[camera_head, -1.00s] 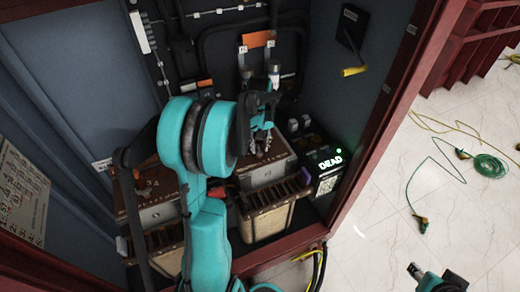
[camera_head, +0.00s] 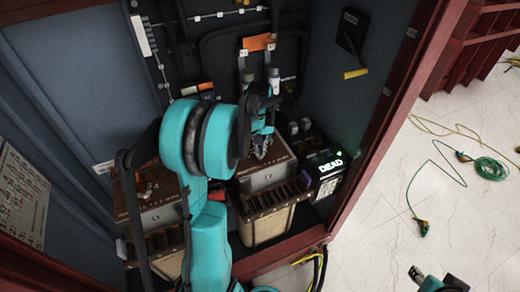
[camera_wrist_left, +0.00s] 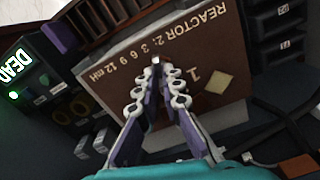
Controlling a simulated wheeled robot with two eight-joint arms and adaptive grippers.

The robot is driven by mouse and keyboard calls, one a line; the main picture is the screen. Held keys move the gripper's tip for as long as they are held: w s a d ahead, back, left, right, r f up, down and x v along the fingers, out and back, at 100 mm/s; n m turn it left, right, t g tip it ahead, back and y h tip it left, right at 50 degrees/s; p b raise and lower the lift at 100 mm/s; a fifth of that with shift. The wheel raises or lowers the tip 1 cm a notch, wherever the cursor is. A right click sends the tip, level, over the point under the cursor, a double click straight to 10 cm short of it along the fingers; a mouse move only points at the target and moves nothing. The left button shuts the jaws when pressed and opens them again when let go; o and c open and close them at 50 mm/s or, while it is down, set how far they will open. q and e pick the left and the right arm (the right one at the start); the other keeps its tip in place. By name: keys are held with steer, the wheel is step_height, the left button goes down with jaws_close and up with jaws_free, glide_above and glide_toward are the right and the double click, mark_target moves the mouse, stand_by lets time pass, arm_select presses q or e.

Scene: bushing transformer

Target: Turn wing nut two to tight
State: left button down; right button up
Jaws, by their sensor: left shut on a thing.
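My left gripper (camera_head: 263,153) reaches down over the front of a brown-topped reactor box (camera_head: 267,174). In the left wrist view its two fingers (camera_wrist_left: 157,66) converge on a small bright metal tip, taken to be the wing nut (camera_wrist_left: 156,60), at the box labelled REACTOR 2 (camera_wrist_left: 205,62). The fingers are shut on it. The nut is mostly hidden by the fingertips, and its number and tightness cannot be read. My right gripper (camera_head: 416,273) shows only in part at the bottom right of the head view, over the floor, away from the boxes.
A black tester with a lit DEAD display (camera_head: 329,165) stands right of the box. A second reactor box (camera_head: 150,205) is at the left. Red cabinet frame edges (camera_head: 372,145) bound the space. A green cable (camera_head: 490,167) lies on the open floor at right.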

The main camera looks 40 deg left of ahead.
arm_select(q)
steer(key=m+p, duration=0.1)
steer(key=m, duration=0.2)
steer(key=shift+m, duration=0.4)
steer(key=m, duration=0.3)
steer(key=shift+m+p, duration=0.3)
steer(key=shift+m, duration=0.1)
steer(key=m, duration=0.3)
steer(key=shift+m+p, duration=0.45)
steer(key=shift+m, duration=1.65)
steer(key=c, duration=1.7)
jaws_free()
steer(key=shift+r, duration=0.15)
